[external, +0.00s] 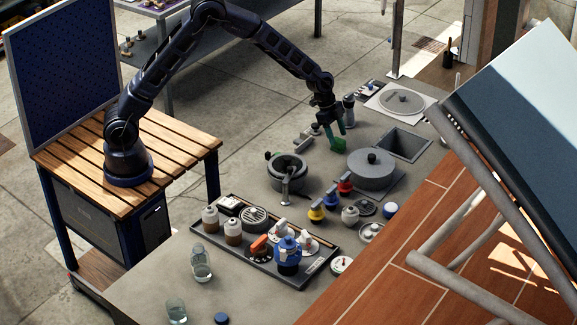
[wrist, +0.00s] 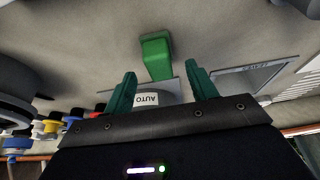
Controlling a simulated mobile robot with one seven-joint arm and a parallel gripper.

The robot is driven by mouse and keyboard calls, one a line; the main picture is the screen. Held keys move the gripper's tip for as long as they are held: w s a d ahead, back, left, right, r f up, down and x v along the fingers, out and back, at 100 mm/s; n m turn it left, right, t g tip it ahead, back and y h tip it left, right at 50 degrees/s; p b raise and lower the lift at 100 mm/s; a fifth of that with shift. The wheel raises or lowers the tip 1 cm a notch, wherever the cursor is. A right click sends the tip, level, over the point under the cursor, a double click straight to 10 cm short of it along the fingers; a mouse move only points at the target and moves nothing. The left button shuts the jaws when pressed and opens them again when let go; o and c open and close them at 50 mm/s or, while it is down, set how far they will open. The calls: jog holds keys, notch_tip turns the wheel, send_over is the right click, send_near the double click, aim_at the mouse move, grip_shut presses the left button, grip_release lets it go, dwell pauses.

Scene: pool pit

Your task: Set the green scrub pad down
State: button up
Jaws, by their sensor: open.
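The green scrub pad (external: 338,146) is a small bright green block on the grey worktop, just below my gripper in the external view. In the wrist view the pad (wrist: 156,57) shows beyond the fingertips, roughly centred between them. My gripper (external: 336,132) has two dark green fingers and points down at the pad. In the wrist view the gripper (wrist: 160,72) is open, with a wide gap and nothing between the fingers. The pad looks apart from both fingers; exact contact is hard to tell in the external view.
A lidded grey round housing (external: 374,169) and a square recess (external: 405,144) stand close to the pad. A grey pot (external: 287,172) is to the left. Red and yellow valves (external: 318,212) and a tray (external: 232,252) of bottles lie nearer. An AUTO label (wrist: 146,99) shows between the fingers.

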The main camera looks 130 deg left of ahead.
jog(key=v, duration=0.9)
jog(key=s+d+r, duration=0.2)
jog(key=d+r, duration=0.4)
jog(key=d, duration=0.5)
jog(key=s+d+r, duration=0.2)
jog(key=d+r, duration=0.4)
jog(key=d, duration=0.5)
jog(key=s+d+r, duration=0.1)
jog(key=d+r, duration=0.5)
jog(key=d, duration=0.5)
jog(key=s+d+r, duration=0.3)
jog(key=s+d, duration=1)
jog(key=d, duration=0.1)
jog(key=s+d+f, duration=0.2)
jog(key=s+d, duration=0.4)
jog(key=s, duration=0.6)
jog(key=shift+s, duration=0.25)
jog(key=shift+f, duration=0.1)
